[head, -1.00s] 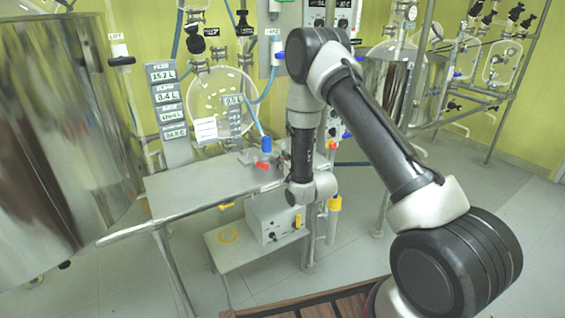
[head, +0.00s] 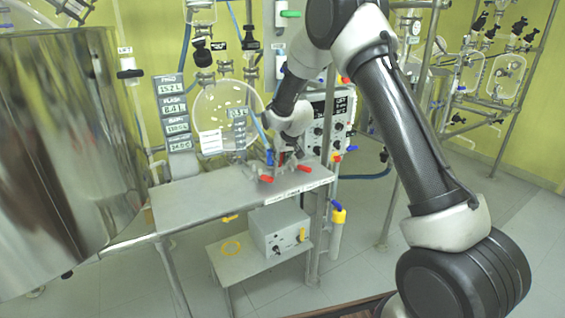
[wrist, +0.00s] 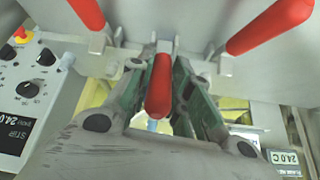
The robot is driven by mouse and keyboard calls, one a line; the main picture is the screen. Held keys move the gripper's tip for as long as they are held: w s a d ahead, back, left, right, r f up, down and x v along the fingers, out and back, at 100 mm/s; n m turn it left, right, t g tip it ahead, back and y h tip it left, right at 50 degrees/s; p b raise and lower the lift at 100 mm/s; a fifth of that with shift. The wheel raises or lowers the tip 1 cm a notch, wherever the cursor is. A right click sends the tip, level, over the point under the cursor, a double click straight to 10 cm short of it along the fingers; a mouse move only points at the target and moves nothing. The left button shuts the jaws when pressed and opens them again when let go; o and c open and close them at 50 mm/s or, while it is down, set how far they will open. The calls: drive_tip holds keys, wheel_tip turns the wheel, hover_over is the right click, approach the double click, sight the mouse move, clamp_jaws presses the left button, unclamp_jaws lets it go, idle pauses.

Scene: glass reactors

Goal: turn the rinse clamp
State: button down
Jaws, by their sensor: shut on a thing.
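A row of red-handled clamps sits at the back right of the metal table. In the head view, one red handle (head: 267,179) points to the left of my gripper (head: 287,156) and another red handle (head: 305,169) to its right. In the wrist view, a middle red clamp handle (wrist: 159,88) lies between the two fingers of my gripper (wrist: 168,85), which is shut on it. Red handles also show at upper left (wrist: 88,12) and upper right (wrist: 270,25), apart from the fingers. I cannot read which label names the rinse clamp.
The metal table (head: 200,199) is mostly bare. A large steel vessel (head: 60,160) stands at the left. A white control box (head: 280,232) sits on a lower shelf. A panel with knobs (head: 330,120) stands behind the arm, and a blue handle (head: 269,157) is close to the gripper.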

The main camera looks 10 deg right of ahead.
drive_tip(key=shift+w+a+r+g+h, duration=0.1)
drive_tip(key=shift+w+a+g+h, duration=0.1)
drive_tip(key=shift+w+g, duration=0.35)
drive_tip(key=shift+w+a+g+h, duration=0.1)
drive_tip(key=shift+w+g+h, duration=0.2)
drive_tip(key=shift+g, duration=0.35)
drive_tip(key=c, duration=1.3)
unclamp_jaws()
drive_tip(key=shift+r, duration=0.1)
drive_tip(key=v, duration=1.1)
drive_tip(key=shift+w+d+r, duration=0.1)
drive_tip(key=shift+r, duration=0.3)
